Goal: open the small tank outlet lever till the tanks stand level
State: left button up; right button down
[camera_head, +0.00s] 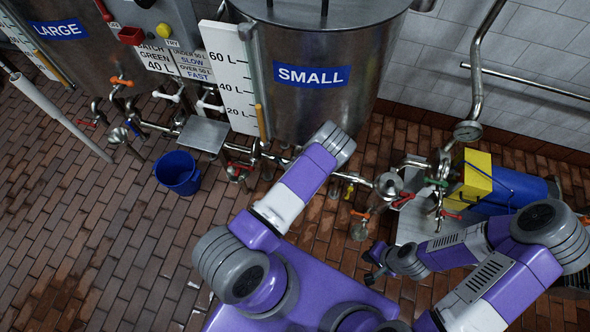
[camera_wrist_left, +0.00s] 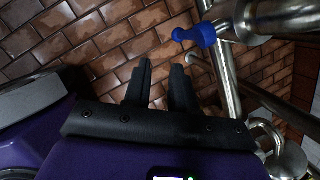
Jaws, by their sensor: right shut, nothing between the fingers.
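The small tank (camera_head: 320,112) is a steel cylinder with a blue SMALL label, at the top middle of the head view. The large tank (camera_head: 75,75) stands at the upper left. A blue lever handle (camera_wrist_left: 195,35) on a steel pipe shows in the left wrist view, beyond and right of my left fingers; I cannot tell whether it is the small tank outlet lever. My left gripper (camera_wrist_left: 160,68) is open and empty, apart from that handle. In the head view my left arm hides it. My right gripper (camera_head: 371,267) is shut and empty at the lower right.
A blue bucket (camera_head: 178,172) stands on the brick floor. Pipes with red and orange levers run below the tanks. A yellow box (camera_head: 475,178) and a blue container (camera_head: 512,188) stand at right. Open floor lies at the lower left.

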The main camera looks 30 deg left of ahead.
pick_arm(q)
jog(key=w+a+f+m+b, duration=0.1)
jog(key=w+f, duration=0.1)
jog(key=w+a+f+m+b, duration=0.1)
jog(key=w+f, duration=0.1)
jog(key=w+a+f+m+b, duration=0.1)
jog(key=w+f+m, duration=0.1)
jog(key=shift+f+t+y, duration=0.15)
jog(key=shift+t+y, duration=0.25)
grip_shut()
